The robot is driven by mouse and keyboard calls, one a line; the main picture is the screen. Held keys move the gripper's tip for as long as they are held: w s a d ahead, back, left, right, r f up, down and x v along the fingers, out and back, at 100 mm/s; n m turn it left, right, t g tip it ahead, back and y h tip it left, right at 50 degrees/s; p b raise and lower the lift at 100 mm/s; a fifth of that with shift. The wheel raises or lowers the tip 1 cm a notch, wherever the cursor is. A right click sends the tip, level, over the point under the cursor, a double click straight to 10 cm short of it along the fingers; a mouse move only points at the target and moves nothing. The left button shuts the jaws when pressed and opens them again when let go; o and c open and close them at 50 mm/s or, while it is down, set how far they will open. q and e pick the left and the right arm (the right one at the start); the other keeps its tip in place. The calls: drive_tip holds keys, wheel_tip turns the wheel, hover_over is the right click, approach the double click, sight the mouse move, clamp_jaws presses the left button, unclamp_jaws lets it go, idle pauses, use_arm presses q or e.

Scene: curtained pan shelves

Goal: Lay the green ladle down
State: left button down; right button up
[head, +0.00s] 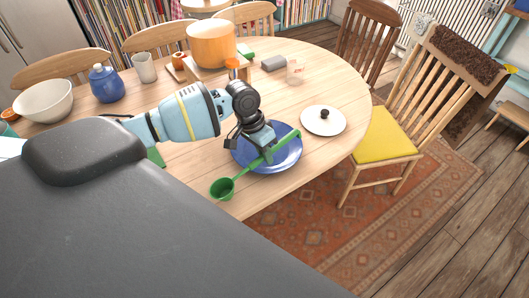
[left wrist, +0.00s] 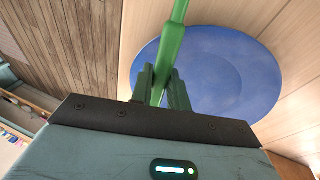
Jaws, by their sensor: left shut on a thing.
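The green ladle (head: 222,187) is held over the blue plate (head: 287,156) on the wooden table. Its bowl hangs past the plate's front-left rim, near the table edge, and its handle slants up to the right across the plate. My left gripper (head: 264,148) is shut on the ladle's handle. In the left wrist view the handle (left wrist: 173,42) runs between the fingers (left wrist: 162,90), with the blue plate (left wrist: 235,75) behind it. I cannot tell whether the ladle touches the plate. My right gripper is not in view.
A white lid with a dark knob (head: 323,120) lies right of the plate. An orange pot (head: 211,45), a blue jar (head: 106,85), a cream bowl (head: 44,102) and a cup (head: 144,68) stand farther back. A chair with a yellow seat (head: 384,142) stands at the right.

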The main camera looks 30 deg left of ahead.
use_arm(q)
drive_tip(key=shift+w+f+g, duration=0.25)
drive_tip(key=shift+f+g, duration=0.15)
drive_tip(key=shift+f, duration=0.15)
drive_tip(key=shift+d+f, duration=0.1)
drive_tip(key=shift+f, duration=0.2)
drive_tip(key=c, duration=1.7)
unclamp_jaws()
drive_tip(key=o, duration=0.6)
